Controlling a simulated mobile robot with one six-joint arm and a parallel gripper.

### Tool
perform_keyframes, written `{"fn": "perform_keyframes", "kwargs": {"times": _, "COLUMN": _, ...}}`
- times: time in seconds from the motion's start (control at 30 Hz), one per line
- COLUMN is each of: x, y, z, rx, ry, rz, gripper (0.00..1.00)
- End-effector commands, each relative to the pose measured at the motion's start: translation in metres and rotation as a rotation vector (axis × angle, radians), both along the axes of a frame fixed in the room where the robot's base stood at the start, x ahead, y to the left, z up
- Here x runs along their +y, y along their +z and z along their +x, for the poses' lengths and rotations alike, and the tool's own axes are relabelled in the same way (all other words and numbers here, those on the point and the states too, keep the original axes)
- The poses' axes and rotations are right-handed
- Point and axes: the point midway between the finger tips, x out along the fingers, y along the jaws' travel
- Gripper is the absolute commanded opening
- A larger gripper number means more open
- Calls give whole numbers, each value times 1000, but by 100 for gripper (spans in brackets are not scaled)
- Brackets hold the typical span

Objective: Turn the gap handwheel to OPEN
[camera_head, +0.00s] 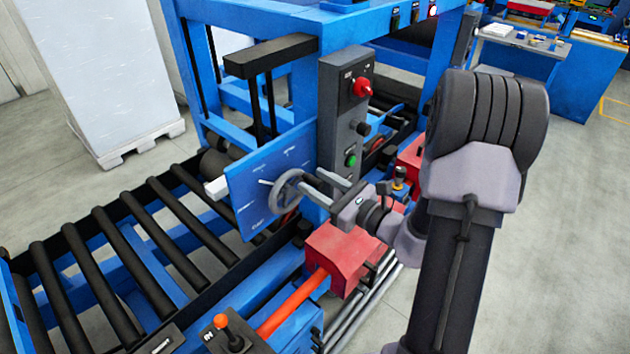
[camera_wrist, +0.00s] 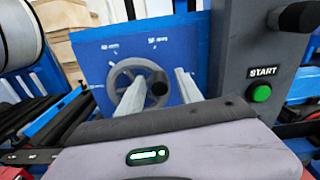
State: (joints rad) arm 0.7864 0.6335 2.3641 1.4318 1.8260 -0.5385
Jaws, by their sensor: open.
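The gap handwheel (camera_head: 287,192) is a grey spoked wheel on a blue panel (camera_head: 245,187) with white markings. In the wrist view the handwheel (camera_wrist: 137,84) has a dark round knob (camera_wrist: 157,83) on its right side. My gripper (camera_head: 312,184) is open in front of the wheel. In the wrist view my two pale fingers (camera_wrist: 155,92) point at the wheel, with the knob between them as seen from there. I cannot tell whether the fingers touch the wheel. The left finger hides part of the rim, and the marking words are too small to read surely.
A grey control box (camera_head: 342,120) with a red knob (camera_head: 362,87) and a green START button (camera_wrist: 260,93) stands close right of the wheel. A red block (camera_head: 343,258) lies below my gripper. Black rollers (camera_head: 130,250) run at left.

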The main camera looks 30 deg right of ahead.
Motion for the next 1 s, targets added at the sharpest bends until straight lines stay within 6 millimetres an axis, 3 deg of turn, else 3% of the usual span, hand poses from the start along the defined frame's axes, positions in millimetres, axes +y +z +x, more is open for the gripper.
{"fn": "perform_keyframes", "kwargs": {"times": 0.37, "x": 3, "y": 0, "z": 8, "rx": 0, "ry": 0, "rz": 1, "gripper": 42}}
{"fn": "perform_keyframes", "kwargs": {"times": 0.5, "x": 3, "y": 0, "z": 8, "rx": 0, "ry": 1, "rz": 0, "gripper": 15}}
{"fn": "perform_keyframes", "kwargs": {"times": 0.6, "x": 3, "y": 0, "z": 7, "rx": 0, "ry": 1, "rz": 0, "gripper": 0}}
{"fn": "perform_keyframes", "kwargs": {"times": 1.0, "x": 2, "y": -2, "z": 8, "rx": 20, "ry": 1, "rz": 52, "gripper": 0}}
